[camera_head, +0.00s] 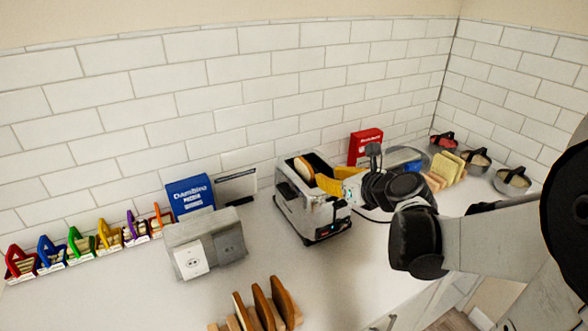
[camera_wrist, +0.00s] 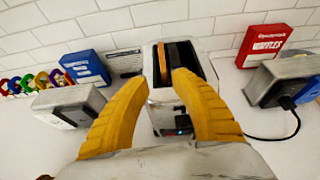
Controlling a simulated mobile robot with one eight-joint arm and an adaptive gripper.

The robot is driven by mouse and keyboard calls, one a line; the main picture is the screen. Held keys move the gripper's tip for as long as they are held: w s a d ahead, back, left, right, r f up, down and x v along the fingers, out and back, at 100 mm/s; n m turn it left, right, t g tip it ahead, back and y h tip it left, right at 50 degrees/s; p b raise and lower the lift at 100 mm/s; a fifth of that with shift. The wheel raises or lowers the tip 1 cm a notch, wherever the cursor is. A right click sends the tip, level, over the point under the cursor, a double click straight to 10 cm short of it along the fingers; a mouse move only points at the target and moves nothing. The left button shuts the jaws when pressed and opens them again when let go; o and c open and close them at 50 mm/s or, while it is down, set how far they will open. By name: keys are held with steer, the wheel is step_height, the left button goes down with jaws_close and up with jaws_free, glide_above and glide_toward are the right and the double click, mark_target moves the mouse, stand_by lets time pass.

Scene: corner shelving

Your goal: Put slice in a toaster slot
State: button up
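The silver toaster (camera_head: 297,212) stands on the counter near the back wall, and it fills the middle of the wrist view (camera_wrist: 166,118). A brown slice (camera_head: 303,168) sticks up from its left slot; it also shows in the wrist view (camera_wrist: 162,64). The right part of the toaster top looks dark and empty. My gripper (camera_head: 335,181) is over the toaster's front right side. In the wrist view its yellow fingers (camera_wrist: 162,80) are apart, with nothing visible held between them. Several brown slices (camera_head: 280,300) stand in a wooden rack at the front.
A grey outlet block (camera_head: 207,248) and a blue box (camera_head: 190,195) stand left of the toaster. A red box (camera_head: 366,147) and a grey appliance (camera_wrist: 262,80) with a black cord stand right. Pale slices (camera_head: 450,171) and handled pots (camera_head: 512,181) line the far right. Coloured holders (camera_head: 80,245) line the left.

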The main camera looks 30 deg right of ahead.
steer(key=s+a+f+n+g+y, duration=0.15)
steer(key=s+a+n+g, duration=0.4)
steer(key=a+n, duration=1.05)
steer(key=s+a+f+n+h, duration=0.1)
steer(key=s+a+n+h, duration=0.1)
steer(key=s+n, duration=0.8)
steer(key=n+g, duration=0.1)
steer(key=n, duration=0.8)
steer(key=shift+s+f, duration=0.35)
steer(key=shift+f, duration=0.05)
steer(key=shift+f, duration=0.1)
